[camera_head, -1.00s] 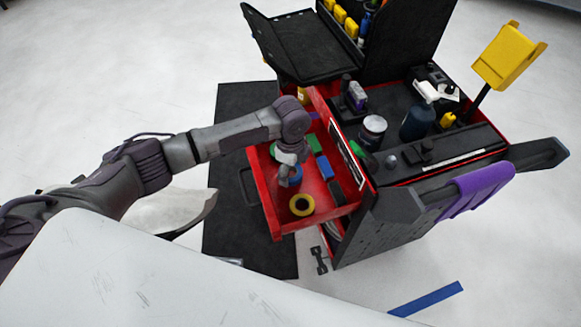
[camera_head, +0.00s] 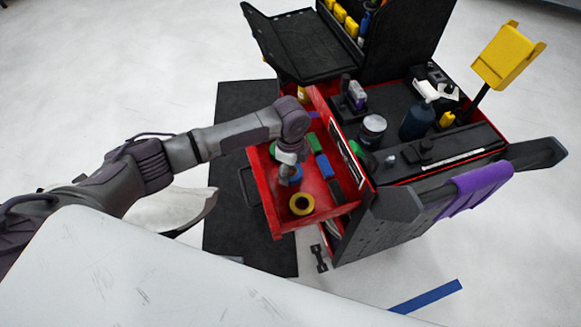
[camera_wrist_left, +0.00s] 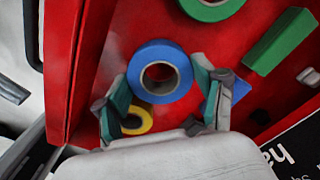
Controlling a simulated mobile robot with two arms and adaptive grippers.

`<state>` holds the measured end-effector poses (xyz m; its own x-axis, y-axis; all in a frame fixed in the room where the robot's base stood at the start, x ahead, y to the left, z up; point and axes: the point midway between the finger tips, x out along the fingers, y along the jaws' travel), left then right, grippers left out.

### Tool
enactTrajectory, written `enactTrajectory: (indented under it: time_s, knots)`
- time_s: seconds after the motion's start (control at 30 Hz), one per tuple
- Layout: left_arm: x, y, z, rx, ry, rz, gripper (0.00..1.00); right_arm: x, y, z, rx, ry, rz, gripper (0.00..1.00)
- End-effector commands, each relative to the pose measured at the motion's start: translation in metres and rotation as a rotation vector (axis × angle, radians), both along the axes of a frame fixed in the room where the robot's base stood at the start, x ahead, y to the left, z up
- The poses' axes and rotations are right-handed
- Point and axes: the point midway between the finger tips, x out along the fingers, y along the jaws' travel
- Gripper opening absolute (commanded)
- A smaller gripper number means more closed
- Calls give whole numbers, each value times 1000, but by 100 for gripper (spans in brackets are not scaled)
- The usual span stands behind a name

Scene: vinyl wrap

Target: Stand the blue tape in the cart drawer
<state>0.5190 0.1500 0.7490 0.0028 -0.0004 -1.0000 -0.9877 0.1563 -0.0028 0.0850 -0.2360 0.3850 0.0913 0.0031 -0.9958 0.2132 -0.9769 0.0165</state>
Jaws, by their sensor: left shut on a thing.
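The blue tape (camera_wrist_left: 160,72) is a roll with a grey-brown core, between the two fingers of my left gripper (camera_wrist_left: 165,100) in the left wrist view. The gripper is shut on it. Its round face and hole face the wrist camera. In the head view, my left gripper (camera_head: 289,174) is inside the open red cart drawer (camera_head: 275,222), and the blue tape (camera_head: 297,177) shows partly behind it. I cannot tell whether the tape touches the drawer floor. My right gripper is not in view.
A yellow tape (camera_head: 301,204) lies near the drawer's front, with a green tape (camera_wrist_left: 212,5) on the other side of the blue one. Green and blue blocks (camera_head: 324,166) lie along the cart side. The cart top (camera_head: 400,155) holds bottles and cans.

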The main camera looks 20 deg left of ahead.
Motion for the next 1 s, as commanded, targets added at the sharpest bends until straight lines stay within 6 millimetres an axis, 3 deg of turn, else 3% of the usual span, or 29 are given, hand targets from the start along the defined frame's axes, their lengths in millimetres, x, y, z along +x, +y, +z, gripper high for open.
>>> enactTrajectory:
  time_s: [0.93,0.97,1.0]
  knots:
    - [0,0,-12,0,0,0,35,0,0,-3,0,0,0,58]
    - [0,0,-12,0,0,0,73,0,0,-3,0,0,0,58]
    - [0,0,-12,0,0,0,80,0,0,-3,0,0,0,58]
